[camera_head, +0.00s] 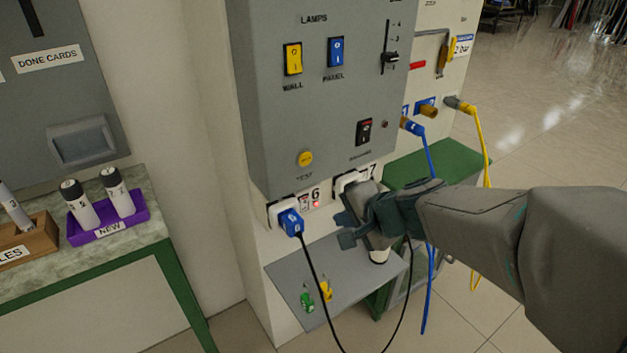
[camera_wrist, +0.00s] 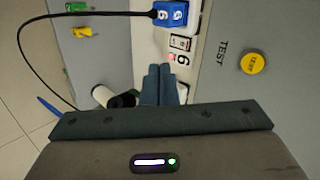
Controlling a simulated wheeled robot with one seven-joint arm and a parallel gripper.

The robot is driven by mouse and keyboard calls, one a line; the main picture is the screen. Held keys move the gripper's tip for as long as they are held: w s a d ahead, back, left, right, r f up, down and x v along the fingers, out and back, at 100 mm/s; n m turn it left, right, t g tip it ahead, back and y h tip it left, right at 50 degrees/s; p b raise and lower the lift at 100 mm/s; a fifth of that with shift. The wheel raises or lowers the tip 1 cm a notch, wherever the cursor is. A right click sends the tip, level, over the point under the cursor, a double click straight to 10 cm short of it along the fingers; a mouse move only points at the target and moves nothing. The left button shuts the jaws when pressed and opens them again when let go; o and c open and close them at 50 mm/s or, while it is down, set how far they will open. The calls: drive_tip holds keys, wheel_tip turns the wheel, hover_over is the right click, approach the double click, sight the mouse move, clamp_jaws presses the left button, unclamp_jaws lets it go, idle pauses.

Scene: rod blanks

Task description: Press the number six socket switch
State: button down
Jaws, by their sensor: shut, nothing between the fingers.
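The number six socket (camera_head: 279,213) is low on the white panel, with a blue plug (camera_head: 291,222) in it and a black cable hanging down. Its small switch (camera_head: 304,202) is right of the plug, beside a "6" label (camera_head: 315,193) and a lit red lamp (camera_head: 316,205). In the wrist view the switch (camera_wrist: 180,43) is between the blue plug (camera_wrist: 171,13) and the label. My gripper (camera_head: 346,238) is shut and empty, right of and below the switch in the head view. In the wrist view its fingertips (camera_wrist: 159,68) appear close to the red lamp; contact is unclear.
The number seven socket (camera_head: 350,181) is partly behind my gripper. A grey shelf (camera_head: 290,288) below holds green (camera_head: 307,302) and yellow (camera_head: 326,290) pieces and a mostly hidden white cylinder (camera_head: 378,257). The grey lamp-control box (camera_head: 270,120) overhangs the sockets.

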drive_tip(key=shift+w+d+f+m+t, duration=0.1)
drive_tip(key=shift+w+f+m+t, duration=0.15)
drive_tip(key=shift+w+m, duration=0.2)
drive_tip(key=shift+w+d+f+m+t, duration=0.1)
drive_tip(key=shift+w+f+m+t, duration=0.1)
drive_tip(key=shift+w+m, duration=0.2)
drive_tip(key=b, duration=0.3)
approach(306, 204)
drive_tip(key=shift+x, duration=2.95)
drive_tip(key=shift+s+a, duration=0.1)
drive_tip(key=shift+p, duration=0.3)
